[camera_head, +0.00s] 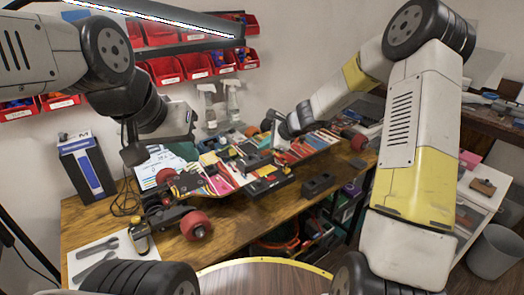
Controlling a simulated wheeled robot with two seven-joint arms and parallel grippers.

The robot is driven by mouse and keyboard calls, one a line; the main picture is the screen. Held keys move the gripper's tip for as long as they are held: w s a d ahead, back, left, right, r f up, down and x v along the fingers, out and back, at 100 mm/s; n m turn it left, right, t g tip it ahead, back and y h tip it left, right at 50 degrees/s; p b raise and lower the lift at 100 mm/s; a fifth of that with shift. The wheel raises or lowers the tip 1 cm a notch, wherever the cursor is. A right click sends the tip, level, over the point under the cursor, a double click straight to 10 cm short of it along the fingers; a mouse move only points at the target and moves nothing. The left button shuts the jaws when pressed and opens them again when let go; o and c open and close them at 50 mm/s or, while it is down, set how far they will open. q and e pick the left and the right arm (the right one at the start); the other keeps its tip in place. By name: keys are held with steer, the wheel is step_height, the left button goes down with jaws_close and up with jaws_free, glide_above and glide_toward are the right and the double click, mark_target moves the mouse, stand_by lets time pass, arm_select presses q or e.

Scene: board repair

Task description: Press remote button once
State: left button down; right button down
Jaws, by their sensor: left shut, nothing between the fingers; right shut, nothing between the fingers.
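An electric skateboard with a colourful deck (222,178) and red wheels (195,225) lies across the wooden workbench, with black parts mounted on it. My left gripper (133,152) hangs above the left part of the bench, shut and apart from the device. My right gripper (272,138) reaches over the far part of the board, shut and empty; whether it touches anything is unclear.
A blue and grey box (87,168) stands at the bench's back left, near black cables. A white sheet with wrenches (100,255) lies front left. A black block (318,185) sits by the front edge. Red bins (165,70) and spray bottles (233,100) are behind.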

steer(key=shift+f, duration=0.7)
stand_by(1.6)
steer(key=shift+f, duration=0.4)
steer(key=shift+f, duration=0.35)
stand_by(0.6)
steer(key=shift+r, duration=0.8)
steer(key=shift+r, duration=2.5)
